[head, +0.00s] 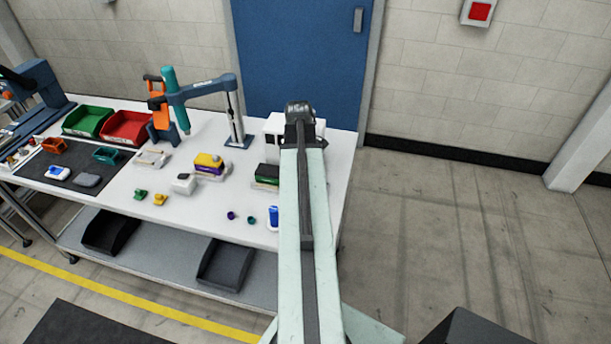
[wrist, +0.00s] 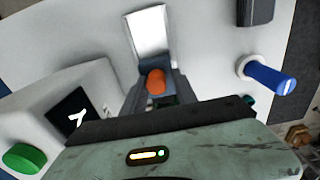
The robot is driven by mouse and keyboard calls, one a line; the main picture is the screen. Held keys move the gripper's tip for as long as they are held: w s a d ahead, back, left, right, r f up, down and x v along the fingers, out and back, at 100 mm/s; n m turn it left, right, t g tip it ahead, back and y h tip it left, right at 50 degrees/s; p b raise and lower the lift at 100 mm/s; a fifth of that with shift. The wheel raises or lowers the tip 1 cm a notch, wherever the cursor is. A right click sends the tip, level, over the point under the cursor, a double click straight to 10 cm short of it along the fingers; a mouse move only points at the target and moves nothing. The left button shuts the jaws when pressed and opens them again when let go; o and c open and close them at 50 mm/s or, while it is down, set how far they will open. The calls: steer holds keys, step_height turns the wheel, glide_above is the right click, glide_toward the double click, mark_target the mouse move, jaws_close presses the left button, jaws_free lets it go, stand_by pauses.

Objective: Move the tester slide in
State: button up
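The tester is a white box (head: 273,124) at the right end of the bench in the head view, partly hidden behind my arm. In the wrist view its white housing (wrist: 75,85) shows at the left, with a dark display and a green button (wrist: 24,158). The slide is a blue block with an orange knob (wrist: 156,82) beside the housing, at the end of a bright strip (wrist: 149,32). My gripper's body fills the bottom of the wrist view, close to the slide.
A blue cylinder (wrist: 270,78) with a white collar stands right of the slide. On the bench (head: 215,225) are a green-topped block (head: 267,174), a yellow-topped block (head: 208,161), red and green bins (head: 88,122) and an arm-like stand (head: 236,115).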

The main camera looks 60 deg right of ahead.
steer(key=shift+w+r+p, duration=0.2)
steer(key=shift+r+p, duration=0.15)
steer(key=shift+p, duration=0.5)
steer(key=r+p, duration=0.6)
steer(key=shift+d+r, duration=0.15)
steer(key=shift+d, duration=0.05)
